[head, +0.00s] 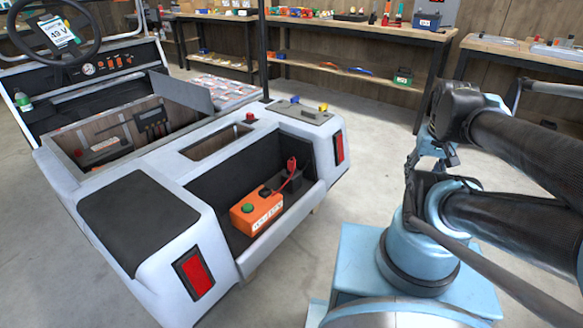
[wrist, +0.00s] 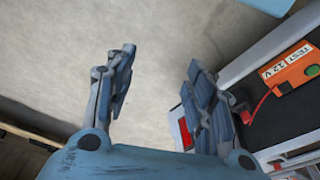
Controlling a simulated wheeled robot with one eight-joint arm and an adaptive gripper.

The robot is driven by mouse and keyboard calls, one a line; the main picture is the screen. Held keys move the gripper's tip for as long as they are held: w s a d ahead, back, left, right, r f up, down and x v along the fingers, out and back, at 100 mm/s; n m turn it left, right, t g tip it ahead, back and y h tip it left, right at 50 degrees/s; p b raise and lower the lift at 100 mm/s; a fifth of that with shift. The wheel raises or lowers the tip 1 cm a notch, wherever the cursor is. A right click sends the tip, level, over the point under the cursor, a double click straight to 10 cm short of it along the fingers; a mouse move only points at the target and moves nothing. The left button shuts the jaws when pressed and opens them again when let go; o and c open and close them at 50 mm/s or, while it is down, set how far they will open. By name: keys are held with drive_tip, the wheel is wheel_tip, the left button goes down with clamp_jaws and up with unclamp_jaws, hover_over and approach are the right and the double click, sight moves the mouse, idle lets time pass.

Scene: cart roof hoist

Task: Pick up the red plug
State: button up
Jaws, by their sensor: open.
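The red plug (head: 292,163) stands upright at the back of the cart's rear bay, at the end of a red cable from an orange test box (head: 256,213) with a green button. In the wrist view the red plug (wrist: 246,117) shows at right, just beyond my right finger, and the orange box (wrist: 292,75) lies further right. My gripper (wrist: 162,60) is open, its two blue-grey fingers wide apart. Bare floor shows between them and nothing is held. The plug is outside the finger gap, to the right.
The white cart (head: 160,215) has raised bay walls and red tail lights (head: 193,274). A red knob (head: 250,117) and a grey panel (head: 300,110) sit on its rear deck. Workbenches (head: 360,25) line the back wall. Concrete floor (head: 375,150) beside the cart is clear.

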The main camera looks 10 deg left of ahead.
drive_tip(key=w+a+r+n, duration=0.2)
drive_tip(key=w+a+r, duration=0.1)
drive_tip(key=w, duration=0.2)
drive_tip(key=w+a+r+n, duration=0.1)
drive_tip(key=w+a+r, duration=0.2)
drive_tip(key=w, duration=0.2)
drive_tip(key=n+g+y, duration=0.1)
drive_tip(key=n+g, duration=0.1)
drive_tip(key=n, duration=0.8)
hover_over(292, 160)
drive_tip(key=d, duration=0.1)
wheel_tip(292, 160, down, 15)
drive_tip(key=f, duration=0.7)
drive_tip(key=a+f, duration=0.1)
drive_tip(key=f, duration=0.2)
drive_tip(key=shift+f, duration=0.25)
drive_tip(key=shift+a+f, duration=0.1)
drive_tip(key=shift+f, duration=2.7)
clamp_jaws()
